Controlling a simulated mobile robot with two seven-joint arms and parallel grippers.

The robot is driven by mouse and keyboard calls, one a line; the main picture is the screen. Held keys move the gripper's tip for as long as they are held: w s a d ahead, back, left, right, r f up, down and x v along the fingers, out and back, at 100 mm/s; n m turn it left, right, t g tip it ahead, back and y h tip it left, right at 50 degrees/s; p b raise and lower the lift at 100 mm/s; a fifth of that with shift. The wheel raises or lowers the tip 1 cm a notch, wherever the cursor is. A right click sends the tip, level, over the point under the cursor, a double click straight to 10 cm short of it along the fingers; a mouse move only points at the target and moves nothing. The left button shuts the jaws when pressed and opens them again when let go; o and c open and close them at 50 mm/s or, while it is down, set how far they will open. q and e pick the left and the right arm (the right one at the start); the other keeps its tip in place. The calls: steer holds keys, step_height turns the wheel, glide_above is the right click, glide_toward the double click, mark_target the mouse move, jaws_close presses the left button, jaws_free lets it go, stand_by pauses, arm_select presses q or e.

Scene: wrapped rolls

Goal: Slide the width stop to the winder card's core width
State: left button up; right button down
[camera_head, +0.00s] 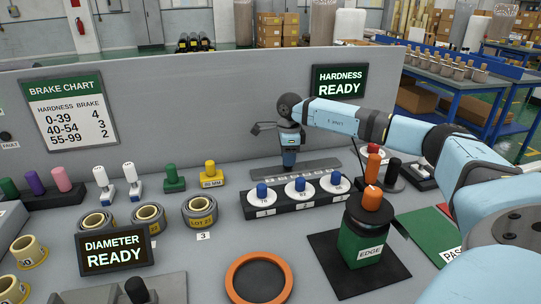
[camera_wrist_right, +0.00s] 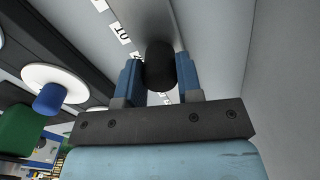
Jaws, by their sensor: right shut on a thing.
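The width stop's dark knob (camera_wrist_right: 160,68) stands between the two blue fingers of my right gripper (camera_wrist_right: 157,82) in the right wrist view. My right gripper (camera_head: 289,157) is shut on it, pointing down over the grey rail (camera_head: 322,168) near the back panel. Number labels run along the rail, and a "10" label (camera_wrist_right: 122,32) reads in the right wrist view. The fingers and knob hide part of the scale, so I cannot tell the exact stop position. I cannot make out a winder card. My left gripper is not in view.
A black rack with blue-knobbed white dials (camera_head: 300,188) stands just in front of the rail. A green EDGE block (camera_head: 360,243) with an orange top is nearer, beside an orange ring (camera_head: 259,278). A yellow 80 MM block (camera_head: 211,178) sits left of the rail.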

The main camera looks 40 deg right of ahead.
steer(key=d, duration=0.1)
steer(key=s+d, duration=0.1)
steer(key=d, duration=0.1)
steer(key=s+d, duration=0.1)
steer(key=shift+s+d+p, duration=0.25)
steer(key=shift+d+p, duration=0.05)
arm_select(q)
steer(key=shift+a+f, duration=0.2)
arm_select(e)
steer(key=c, duration=0.8)
jaws_free()
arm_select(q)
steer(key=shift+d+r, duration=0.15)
arm_select(e)
steer(key=shift+r, duration=0.1)
steer(key=shift+r, duration=0.25)
arm_select(q)
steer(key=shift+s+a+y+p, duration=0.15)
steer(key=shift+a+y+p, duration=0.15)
steer(key=shift+p, duration=0.85)
arm_select(e)
step_height(320, 180, up, 13)
steer(key=shift+r, duration=0.1)
